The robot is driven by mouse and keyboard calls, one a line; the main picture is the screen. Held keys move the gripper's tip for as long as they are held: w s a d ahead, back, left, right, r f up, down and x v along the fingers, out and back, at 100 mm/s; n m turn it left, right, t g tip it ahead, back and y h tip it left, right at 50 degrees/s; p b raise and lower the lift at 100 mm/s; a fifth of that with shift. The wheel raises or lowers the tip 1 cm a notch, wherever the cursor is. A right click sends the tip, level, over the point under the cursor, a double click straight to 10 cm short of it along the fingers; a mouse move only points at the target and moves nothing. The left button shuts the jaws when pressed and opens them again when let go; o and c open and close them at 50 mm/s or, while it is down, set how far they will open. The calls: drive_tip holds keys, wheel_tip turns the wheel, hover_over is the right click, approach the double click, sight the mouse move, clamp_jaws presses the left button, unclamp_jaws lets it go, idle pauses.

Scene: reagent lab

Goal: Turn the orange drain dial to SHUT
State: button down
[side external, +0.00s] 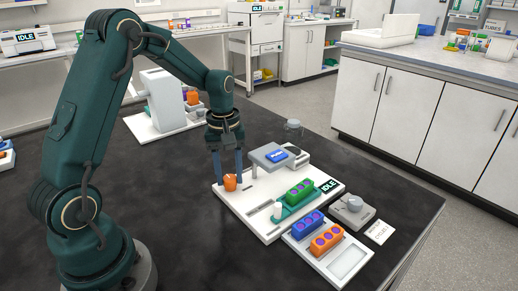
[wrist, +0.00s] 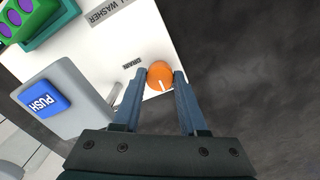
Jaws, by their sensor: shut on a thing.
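The orange drain dial (side external: 230,182) stands at the left corner of the white washer base (side external: 262,226). In the wrist view the dial (wrist: 160,74) shows as a round orange knob with a white pointer line, beside the printed word DRAIN (wrist: 132,64). My gripper (side external: 229,180) points down over the dial. Its two blue fingers (wrist: 160,82) are shut on the dial, one on each side. The pointer line runs toward the gripper's palm in the wrist view. I cannot read a SHUT mark in either view.
A grey housing with a blue PUSH button (wrist: 42,98) stands close to the dial. A green rack (side external: 299,193) sits on the base, with a blue rack (side external: 304,227) and an orange rack (side external: 327,239) in front.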

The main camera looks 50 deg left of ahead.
sight(229, 178)
drive_tip(key=shift+r+n, duration=0.1)
drive_tip(key=shift+n, duration=0.4)
drive_tip(key=shift+c, duration=2.2)
unclamp_jaws()
drive_tip(key=shift+r, duration=2.55)
